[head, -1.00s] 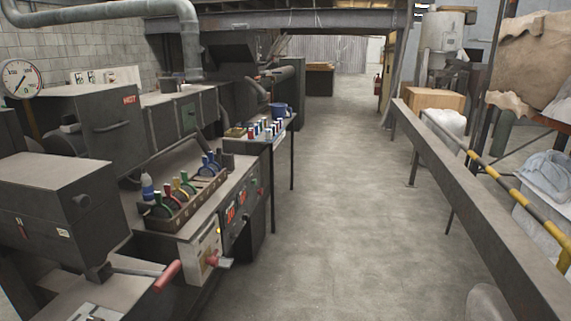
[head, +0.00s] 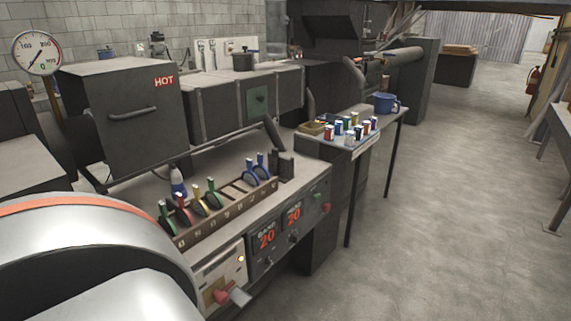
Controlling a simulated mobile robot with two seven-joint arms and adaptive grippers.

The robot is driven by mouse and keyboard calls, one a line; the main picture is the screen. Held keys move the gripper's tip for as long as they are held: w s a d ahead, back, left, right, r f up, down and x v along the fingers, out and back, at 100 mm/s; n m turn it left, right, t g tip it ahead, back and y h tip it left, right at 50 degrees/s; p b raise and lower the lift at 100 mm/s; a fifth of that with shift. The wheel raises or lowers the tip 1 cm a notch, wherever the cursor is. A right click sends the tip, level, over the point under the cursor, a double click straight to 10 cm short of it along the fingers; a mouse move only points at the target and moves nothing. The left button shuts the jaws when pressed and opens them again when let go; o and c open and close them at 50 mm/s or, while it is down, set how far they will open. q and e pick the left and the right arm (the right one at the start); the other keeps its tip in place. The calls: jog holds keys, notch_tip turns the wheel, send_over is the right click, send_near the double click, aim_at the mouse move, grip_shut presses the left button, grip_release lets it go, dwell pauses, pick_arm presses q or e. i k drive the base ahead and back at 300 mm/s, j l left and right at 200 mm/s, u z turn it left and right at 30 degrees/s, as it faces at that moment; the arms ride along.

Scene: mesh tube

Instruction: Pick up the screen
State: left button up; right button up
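I cannot make out for certain which thing is the screen. A slotted rack (head: 215,217) on the bench holds several upright, ring-like tools with coloured handles. Green (head: 165,217), red (head: 183,211) and yellow (head: 197,200) handles stand toward its near end. A second green handle (head: 213,194) and blue ones (head: 255,171) stand farther along, with empty slots between. Neither of my grippers is in view. A link of my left arm fills the lower left corner and hides part of the bench.
A furnace box marked HOT (head: 122,120) stands behind the rack. A control panel (head: 288,225) with red displays fronts the bench. A side table (head: 385,118) holds small coloured containers (head: 352,127) and a blue mug (head: 385,103). The floor (head: 455,220) at right is clear.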

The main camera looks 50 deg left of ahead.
aim_at(261, 171)
jog(key=i, duration=1.5)
jog(key=i+u, duration=0.45)
jog(key=i+l+u, duration=0.2)
jog(key=u, duration=1.85)
jog(key=i+l, duration=0.05)
jog(key=l, duration=0.05)
